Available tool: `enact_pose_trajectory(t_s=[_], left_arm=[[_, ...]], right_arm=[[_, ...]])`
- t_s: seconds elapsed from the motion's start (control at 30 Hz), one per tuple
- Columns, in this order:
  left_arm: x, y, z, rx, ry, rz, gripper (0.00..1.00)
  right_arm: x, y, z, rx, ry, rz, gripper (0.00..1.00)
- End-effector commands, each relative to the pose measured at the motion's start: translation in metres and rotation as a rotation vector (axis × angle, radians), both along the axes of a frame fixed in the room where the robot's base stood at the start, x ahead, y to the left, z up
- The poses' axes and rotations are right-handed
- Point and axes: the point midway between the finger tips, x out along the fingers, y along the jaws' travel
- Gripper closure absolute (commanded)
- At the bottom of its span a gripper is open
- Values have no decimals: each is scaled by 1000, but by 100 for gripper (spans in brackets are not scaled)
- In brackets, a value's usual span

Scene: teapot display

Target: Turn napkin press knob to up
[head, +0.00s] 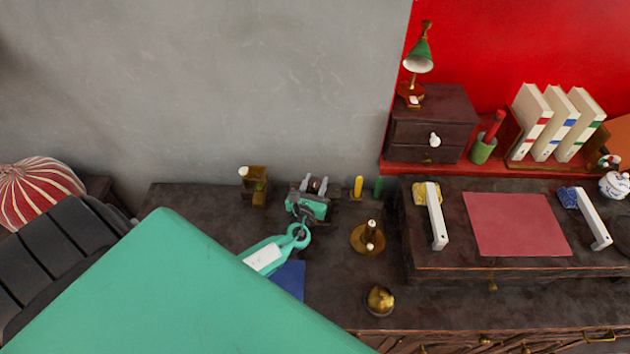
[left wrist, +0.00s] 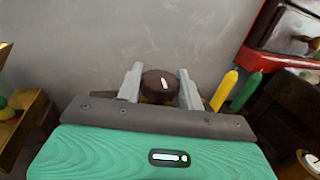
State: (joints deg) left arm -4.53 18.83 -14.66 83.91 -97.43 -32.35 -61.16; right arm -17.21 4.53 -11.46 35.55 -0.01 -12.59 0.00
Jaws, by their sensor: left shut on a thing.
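The dark brown round knob (left wrist: 155,86) shows in the left wrist view with a short white mark on its face, close to upright with a slight tilt. My left gripper (left wrist: 161,76) has its two grey fingers on either side of the knob, shut on it. In the head view my left gripper (head: 313,185) is at the back of the dark desk by the grey wall, with the knob (head: 315,182) small between its fingers. The body of the press is mostly hidden behind the gripper. My right gripper is in neither view.
A yellow piece (head: 357,186) and a green piece (head: 378,187) stand just right of the gripper. A small brass-coloured holder (head: 259,190) is on its left. A brass stand (head: 368,237) and a round brass item (head: 380,300) sit nearer. A raised writing box (head: 440,264) takes up the right.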

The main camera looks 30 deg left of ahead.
Motion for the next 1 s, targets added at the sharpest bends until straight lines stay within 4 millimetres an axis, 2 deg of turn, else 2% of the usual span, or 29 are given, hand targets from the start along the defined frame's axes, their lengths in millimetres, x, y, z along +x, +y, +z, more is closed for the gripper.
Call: enact_pose_trajectory(t_s=[0.13, 0.47, 0.5, 0.6, 0.87, 1.0], left_arm=[[0, -1, 1, -2, -1, 63, 85], [0, 0, 0, 0, 1, 76, 85], [0, 0, 0, 0, 1, 76, 61], [0, 0, 0, 0, 1, 76, 42], [0, 0, 0, 0, 1, 75, 42], [-7, -3, -1, -1, 2, 74, 42]], right_arm=[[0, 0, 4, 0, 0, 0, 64], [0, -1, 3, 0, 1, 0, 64], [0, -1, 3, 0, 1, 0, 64], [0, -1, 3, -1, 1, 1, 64], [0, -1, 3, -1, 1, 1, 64], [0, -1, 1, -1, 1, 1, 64]])
